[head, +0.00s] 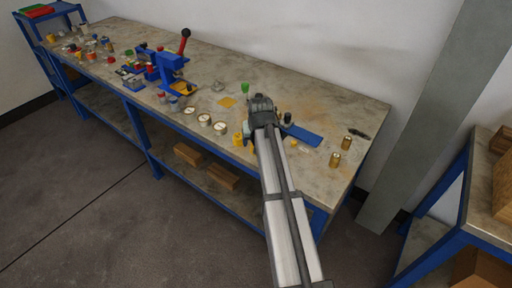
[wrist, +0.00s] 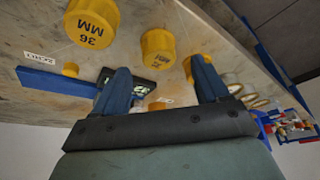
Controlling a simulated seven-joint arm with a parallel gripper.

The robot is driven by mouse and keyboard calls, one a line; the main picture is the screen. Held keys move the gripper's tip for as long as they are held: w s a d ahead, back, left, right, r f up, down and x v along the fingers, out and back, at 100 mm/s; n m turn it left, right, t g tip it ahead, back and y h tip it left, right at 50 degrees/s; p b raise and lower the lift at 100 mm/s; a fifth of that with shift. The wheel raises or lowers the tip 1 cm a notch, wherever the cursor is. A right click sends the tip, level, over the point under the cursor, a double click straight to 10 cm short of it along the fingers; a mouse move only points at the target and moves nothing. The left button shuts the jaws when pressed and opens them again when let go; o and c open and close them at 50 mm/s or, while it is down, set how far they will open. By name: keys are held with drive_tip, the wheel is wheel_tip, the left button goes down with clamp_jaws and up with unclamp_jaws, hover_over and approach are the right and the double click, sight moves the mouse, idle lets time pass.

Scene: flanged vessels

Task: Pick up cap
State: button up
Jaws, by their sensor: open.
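My gripper (wrist: 160,76) is open, its two dark blue fingers apart with nothing held between them. In the wrist view, a large yellow cap marked 36 MM (wrist: 92,22) is at the upper left. A second yellow cap with lettering (wrist: 158,47) shows just beyond the gap between the fingertips, apart from both. Part of a third yellow piece (wrist: 188,68) shows beside the right finger, which partly hides it. In the head view, my gripper (head: 262,108) is over the bench, and a yellow cap (head: 238,139) shows left of my arm. I cannot tell which cap is meant.
A blue board (head: 302,134) lies right of my gripper on the bench (head: 300,95). Brass pieces (head: 346,143) stand farther right. Round white-faced parts (head: 204,119) and a blue press with a red-knobbed lever (head: 172,62) are to the left.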

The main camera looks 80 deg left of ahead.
drive_tip(key=x, duration=0.3)
drive_tip(key=shift+f, duration=0.1)
drive_tip(key=shift+c, duration=0.3)
drive_tip(key=c, duration=1.1)
